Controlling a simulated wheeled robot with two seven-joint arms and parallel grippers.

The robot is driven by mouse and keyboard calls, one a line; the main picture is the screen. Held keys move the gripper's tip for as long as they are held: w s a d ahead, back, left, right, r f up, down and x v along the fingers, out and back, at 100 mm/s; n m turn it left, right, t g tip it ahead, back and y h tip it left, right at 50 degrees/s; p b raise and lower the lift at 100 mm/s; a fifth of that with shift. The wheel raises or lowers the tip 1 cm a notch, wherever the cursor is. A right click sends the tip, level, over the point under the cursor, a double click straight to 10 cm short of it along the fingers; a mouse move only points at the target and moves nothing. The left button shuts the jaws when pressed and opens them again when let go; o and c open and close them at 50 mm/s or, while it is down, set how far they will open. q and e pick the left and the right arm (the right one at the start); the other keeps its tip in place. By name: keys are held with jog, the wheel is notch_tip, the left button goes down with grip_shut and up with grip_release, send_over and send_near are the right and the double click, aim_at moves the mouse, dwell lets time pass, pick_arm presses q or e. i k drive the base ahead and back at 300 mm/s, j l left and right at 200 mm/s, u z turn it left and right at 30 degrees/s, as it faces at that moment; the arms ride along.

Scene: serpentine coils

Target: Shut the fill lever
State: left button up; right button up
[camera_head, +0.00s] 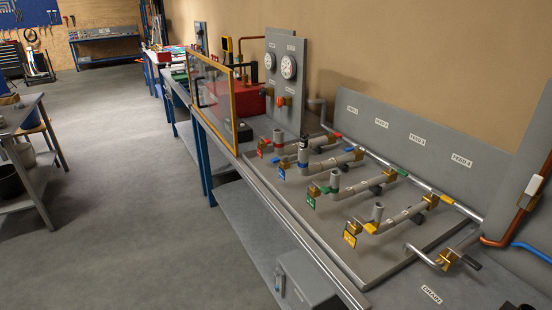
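I cannot read a label naming the fill lever, so I cannot tell which handle it is. A black-handled brass valve (449,260) sits on the pipe at the bench's right, near a DRAIN label (431,295). Several grey pipe rows on a metal tray carry brass valves and red, blue, green and yellow tags and handles; the yellow tag (350,239) is nearest. Neither of my grippers is in view.
A yellow-framed clear screen (234,106) stands at the bench's left. A grey backboard (400,128) with FEED labels runs behind the pipes. Copper and blue pipes (533,250) stand at the far right. Open floor (125,160) lies left, with a grey cart (30,150) beyond it.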

aim_at(536, 181)
jog(key=z, duration=1.45)
